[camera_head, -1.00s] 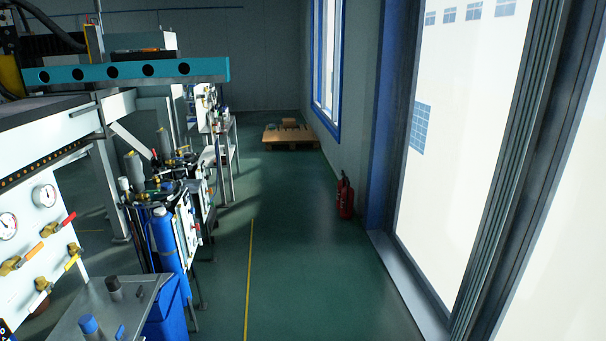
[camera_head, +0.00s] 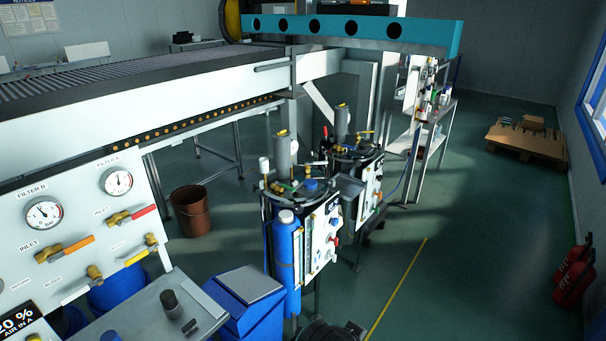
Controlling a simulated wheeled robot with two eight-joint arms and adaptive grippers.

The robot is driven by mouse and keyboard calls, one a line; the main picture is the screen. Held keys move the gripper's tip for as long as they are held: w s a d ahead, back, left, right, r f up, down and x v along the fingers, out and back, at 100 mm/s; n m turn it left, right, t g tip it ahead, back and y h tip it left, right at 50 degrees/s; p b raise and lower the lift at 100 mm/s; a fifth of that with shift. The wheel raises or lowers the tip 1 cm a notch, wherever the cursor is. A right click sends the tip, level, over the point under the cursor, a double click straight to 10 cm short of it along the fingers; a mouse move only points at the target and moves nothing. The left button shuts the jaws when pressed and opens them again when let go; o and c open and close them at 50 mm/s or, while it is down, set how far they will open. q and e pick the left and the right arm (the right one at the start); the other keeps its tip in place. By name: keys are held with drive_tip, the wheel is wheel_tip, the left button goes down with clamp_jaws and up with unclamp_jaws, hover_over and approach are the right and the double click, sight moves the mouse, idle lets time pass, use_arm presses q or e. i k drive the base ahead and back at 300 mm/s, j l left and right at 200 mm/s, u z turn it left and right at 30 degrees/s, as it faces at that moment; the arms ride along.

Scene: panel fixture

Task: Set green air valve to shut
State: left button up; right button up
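A white valve panel (camera_head: 88,240) stands at the left with two round gauges, FILTER B (camera_head: 44,213) and FILTER A (camera_head: 117,181). Below the gauges are brass valves with an orange handle (camera_head: 76,245), a red handle (camera_head: 143,212), a yellow handle (camera_head: 137,256) and a whitish handle (camera_head: 76,294). I cannot make out a green handle; the panel's left part is cut off by the picture edge. Neither of my grippers is in view.
A grey side table (camera_head: 150,308) with small dark items stands in front of the panel, beside a blue bin (camera_head: 240,300). Pressure pots and a blue cylinder (camera_head: 286,262) stand right of it. A dark object (camera_head: 325,332) is at the bottom edge.

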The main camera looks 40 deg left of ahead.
sight(293, 189)
drive_tip(key=i+u, duration=0.5)
drive_tip(key=i+l+u, duration=0.15)
drive_tip(key=i+u, duration=0.3)
drive_tip(key=i+j+u, duration=0.1)
drive_tip(key=i+u, duration=0.15)
drive_tip(key=u, duration=0.15)
drive_tip(key=i+u, duration=0.2)
drive_tip(key=u, duration=0.2)
drive_tip(key=i+l+u, duration=0.1)
drive_tip(key=i+u, duration=0.25)
drive_tip(key=i+j+u, duration=0.1)
drive_tip(key=u, duration=0.25)
drive_tip(key=i, duration=0.05)
